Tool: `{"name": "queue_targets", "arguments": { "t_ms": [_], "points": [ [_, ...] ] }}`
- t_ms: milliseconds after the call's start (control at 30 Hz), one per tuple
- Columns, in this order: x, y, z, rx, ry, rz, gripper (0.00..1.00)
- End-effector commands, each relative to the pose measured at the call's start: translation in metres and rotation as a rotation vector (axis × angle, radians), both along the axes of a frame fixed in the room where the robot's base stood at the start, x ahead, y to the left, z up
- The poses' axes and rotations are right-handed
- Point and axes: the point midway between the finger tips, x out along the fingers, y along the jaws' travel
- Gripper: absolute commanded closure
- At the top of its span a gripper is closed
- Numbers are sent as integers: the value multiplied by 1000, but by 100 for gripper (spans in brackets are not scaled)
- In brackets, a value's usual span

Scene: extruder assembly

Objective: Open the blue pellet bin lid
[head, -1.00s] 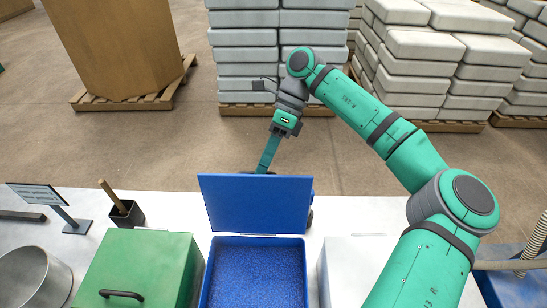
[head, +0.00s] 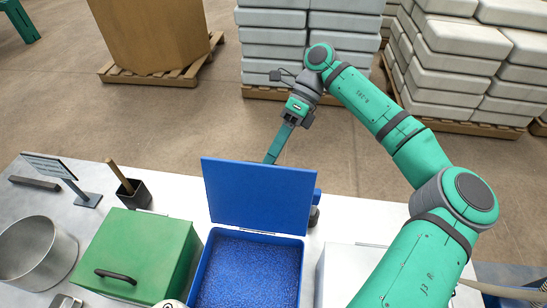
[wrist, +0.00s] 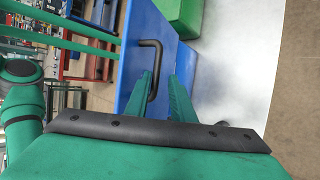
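The blue bin lid (head: 258,195) stands raised, roughly upright, at the back of the blue pellet bin (head: 302,272), which is open and full of blue pellets (head: 248,270). In the wrist view the lid's blue face (wrist: 137,40) carries a dark bar handle (wrist: 157,55). My gripper (wrist: 164,75) has its two green fingers apart beside the handle's lower end. The left finger overlaps the handle in the picture; I cannot tell whether they touch. In the head view my arm reaches over behind the lid, and the fingertips are hidden by it.
A green bin (head: 140,250) with a shut lid stands left of the blue bin, and a white bin (head: 345,270) stands right. A metal pot (head: 35,250), a dark cup with a stick (head: 130,190) and a small sign (head: 55,170) are farther left. Pallets stand on the floor behind.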

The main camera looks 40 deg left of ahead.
Motion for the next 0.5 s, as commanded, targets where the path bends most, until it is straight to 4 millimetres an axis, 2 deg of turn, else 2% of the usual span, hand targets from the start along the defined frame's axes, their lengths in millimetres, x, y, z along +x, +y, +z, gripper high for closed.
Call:
{"name": "queue_targets", "arguments": {
  "t_ms": [33, 500],
  "points": [
    [3, 5, -6, -1, -9, -14, 71],
    [0, 5, -3, 1, -8, -5, 71]
  ]
}}
